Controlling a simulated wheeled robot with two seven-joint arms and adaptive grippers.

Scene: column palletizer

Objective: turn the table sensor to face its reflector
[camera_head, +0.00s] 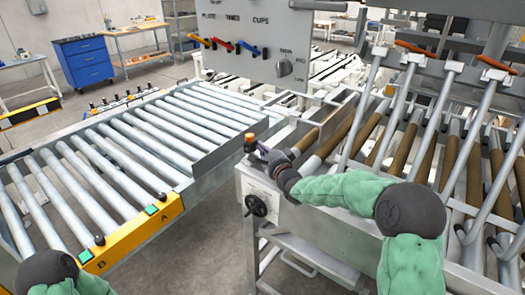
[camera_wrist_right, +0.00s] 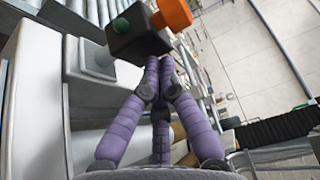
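The table sensor is a small black box (camera_head: 250,143) with an orange cap, at the near left corner of the right roller table. In the right wrist view, the black sensor box (camera_wrist_right: 138,38) shows a green spot and the orange cap at its upper right. My right gripper (camera_head: 262,150) reaches it from the right. Its purple fingers (camera_wrist_right: 165,64) are drawn together, with tips at the box's lower edge. Contact there is unclear. I cannot pick out the reflector. My left gripper is outside the view.
A black handwheel (camera_head: 256,205) sits below the sensor on the table's front. The left roller conveyor (camera_head: 170,209) has a yellow end plate. A grey control panel (camera_head: 255,40) hangs behind. Slanted bars stand over the right table's rollers (camera_head: 475,165). Bare floor lies between the tables.

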